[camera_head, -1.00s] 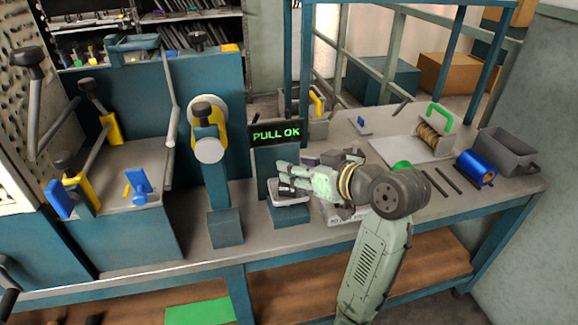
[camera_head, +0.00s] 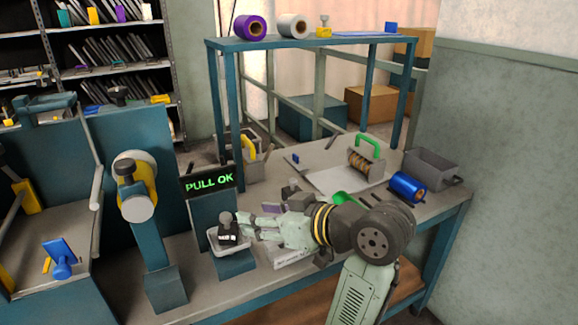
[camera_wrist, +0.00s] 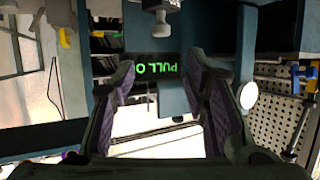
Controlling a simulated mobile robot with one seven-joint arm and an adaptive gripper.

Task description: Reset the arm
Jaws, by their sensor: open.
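My gripper (camera_head: 245,226) reaches left over the bench, close to a small white tray (camera_head: 214,246) on a blue stand. A dark knobbed object (camera_head: 228,232) stands upright in the tray, just left of my fingertips; I cannot tell whether they touch it. In the wrist view, my gripper (camera_wrist: 165,75) has its two fingers spread wide with nothing between them. Behind the tray stands a blue post with a display reading "PULL OK" (camera_head: 209,181). The display also shows upside down in the wrist view (camera_wrist: 158,68).
A blue press with a yellow and white round head (camera_head: 137,199) stands left of the tray. A blue roll (camera_head: 407,187), a grey bin (camera_head: 432,168) and a green-handled roller (camera_head: 363,160) lie to the right. A raised shelf (camera_head: 290,43) spans the back.

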